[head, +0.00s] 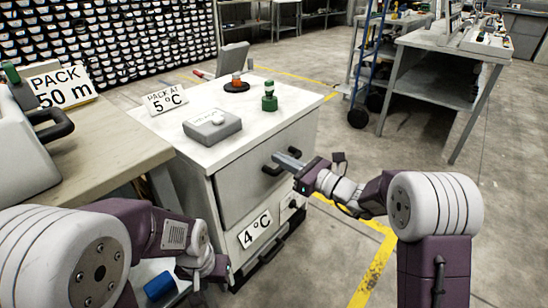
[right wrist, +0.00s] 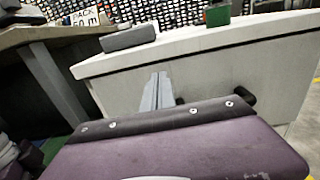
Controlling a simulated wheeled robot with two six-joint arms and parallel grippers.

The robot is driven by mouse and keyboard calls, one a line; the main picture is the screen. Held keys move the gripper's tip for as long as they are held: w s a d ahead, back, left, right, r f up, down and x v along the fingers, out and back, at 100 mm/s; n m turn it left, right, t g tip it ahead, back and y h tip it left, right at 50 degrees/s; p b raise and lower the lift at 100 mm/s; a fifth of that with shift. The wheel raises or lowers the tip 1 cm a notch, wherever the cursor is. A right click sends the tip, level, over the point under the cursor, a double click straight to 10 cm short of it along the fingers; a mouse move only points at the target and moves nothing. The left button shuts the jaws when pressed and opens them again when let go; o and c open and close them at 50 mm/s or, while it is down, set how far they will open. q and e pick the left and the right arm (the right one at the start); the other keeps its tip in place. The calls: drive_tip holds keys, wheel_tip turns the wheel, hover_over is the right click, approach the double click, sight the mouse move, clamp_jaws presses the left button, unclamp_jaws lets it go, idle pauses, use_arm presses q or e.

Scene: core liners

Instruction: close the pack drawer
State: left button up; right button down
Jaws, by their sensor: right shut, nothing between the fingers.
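The cabinet (head: 225,170) has a white top and a grey upper drawer front (head: 250,185) with a black bar handle (head: 272,168). A lower front carries a "4 °C" label (head: 255,229) and another black handle. I see no clear gap at the upper drawer front. My right gripper (head: 287,160) is shut and empty, its fingers at the upper handle; touching or not is unclear. In the right wrist view the fingers (right wrist: 155,92) point at the drawer front (right wrist: 210,75), with the handle partly hidden. My left gripper (head: 208,268) is low by the cabinet's left side, its fingers indistinct.
A "PACK AT 5 °C" sign (head: 165,98), a grey box (head: 212,126) and a green-topped item (head: 269,97) stand on the cabinet. A wooden bench (head: 105,150) is at left, a grey table (head: 450,75) at back right. The right floor is mostly clear.

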drive_tip(key=p+v, duration=0.2)
drive_tip(key=v, duration=0.6)
drive_tip(key=shift+w+f, duration=0.2)
